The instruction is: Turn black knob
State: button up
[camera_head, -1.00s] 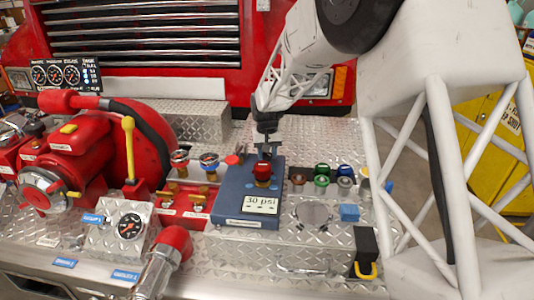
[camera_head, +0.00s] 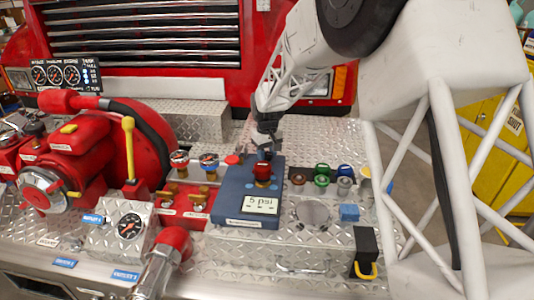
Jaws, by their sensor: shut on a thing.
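A blue control box (camera_head: 235,190) stands on the diamond-plate deck, with a small display (camera_head: 261,205) that reads 5 psi. My gripper (camera_head: 264,150) points down at the back part of the box top and is shut on the black knob, just behind a red knob (camera_head: 262,172). The black knob is small and mostly hidden by the fingers and the red knob, so its angle cannot be made out.
Red and blue valve knobs (camera_head: 180,158) stand left of the box. Green and other coloured caps (camera_head: 321,176) stand to its right. A red pump (camera_head: 80,160) with a yellow lever (camera_head: 129,140) fills the left. My arm covers the upper right.

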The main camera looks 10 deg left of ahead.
aim_at(267, 154)
jog(key=o, duration=0.9)
jog(key=shift+r, duration=0.2)
jog(key=shift+r, duration=3.75)
